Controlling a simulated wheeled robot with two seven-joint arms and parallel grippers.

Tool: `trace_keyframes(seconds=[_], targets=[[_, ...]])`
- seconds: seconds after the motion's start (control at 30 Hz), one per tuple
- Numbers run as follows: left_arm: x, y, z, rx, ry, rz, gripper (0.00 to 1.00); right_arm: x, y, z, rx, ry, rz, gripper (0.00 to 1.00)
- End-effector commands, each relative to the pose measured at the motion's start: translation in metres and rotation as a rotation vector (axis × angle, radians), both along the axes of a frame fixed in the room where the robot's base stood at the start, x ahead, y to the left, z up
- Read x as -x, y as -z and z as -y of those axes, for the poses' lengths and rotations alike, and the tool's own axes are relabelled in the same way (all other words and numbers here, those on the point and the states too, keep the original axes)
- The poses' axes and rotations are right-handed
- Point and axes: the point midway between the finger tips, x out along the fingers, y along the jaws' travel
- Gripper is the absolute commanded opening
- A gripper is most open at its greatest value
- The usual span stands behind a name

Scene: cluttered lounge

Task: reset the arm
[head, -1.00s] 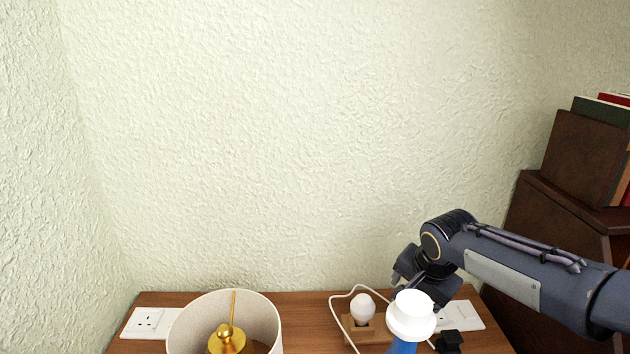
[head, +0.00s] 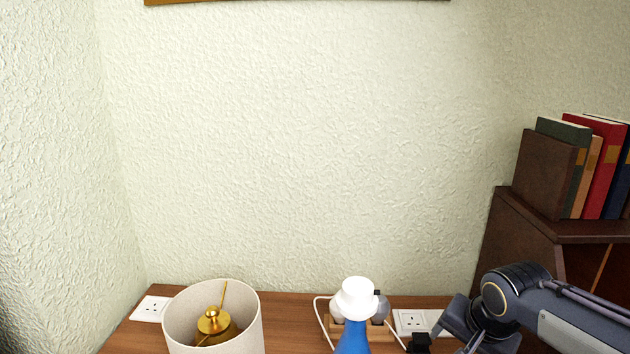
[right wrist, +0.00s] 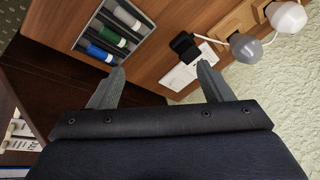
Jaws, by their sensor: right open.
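My right arm comes in from the right in the head view, with its wrist low at the right, over the right end of the wooden table (head: 288,310). Its fingertips are hidden below the frame there. In the right wrist view my right gripper (right wrist: 162,82) is open, its two fingers wide apart with nothing between them. The fingers point toward the table top, near a black plug and a white socket plate (right wrist: 182,78). My left gripper is not in view.
A lampshade with a brass fitting (head: 250,318) stands at the left. A blue bottle with a white top (head: 356,298) stands mid-table before bulbs on a wooden base. A dark cabinet (head: 525,235) with books is at right. A tray (right wrist: 122,22) holds several coloured cylinders.

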Motion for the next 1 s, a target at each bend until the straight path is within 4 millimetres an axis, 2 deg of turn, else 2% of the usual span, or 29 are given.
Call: trace_keyframes(seconds=[0.27, 0.5, 0.7, 0.83, 0.87, 1.0], targets=[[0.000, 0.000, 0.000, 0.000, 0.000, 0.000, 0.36, 0.072, 0.000, -0.002, -0.011, -0.174, 0.023, 0.73], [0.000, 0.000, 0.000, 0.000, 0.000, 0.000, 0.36, 0.143, 0.015, -0.018, -0.030, -0.373, 0.084, 0.73], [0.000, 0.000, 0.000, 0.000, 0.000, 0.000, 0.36, 0.187, 0.033, -0.037, -0.040, -0.516, 0.156, 0.73], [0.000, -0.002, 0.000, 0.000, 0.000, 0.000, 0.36, 0.208, 0.043, -0.050, -0.041, -0.595, 0.207, 0.73], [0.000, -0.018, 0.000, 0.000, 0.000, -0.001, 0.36, 0.206, 0.025, -0.049, -0.040, -0.593, 0.202, 0.73], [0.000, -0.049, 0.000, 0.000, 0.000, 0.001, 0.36, 0.205, -0.005, -0.048, -0.040, -0.592, 0.198, 0.73]])
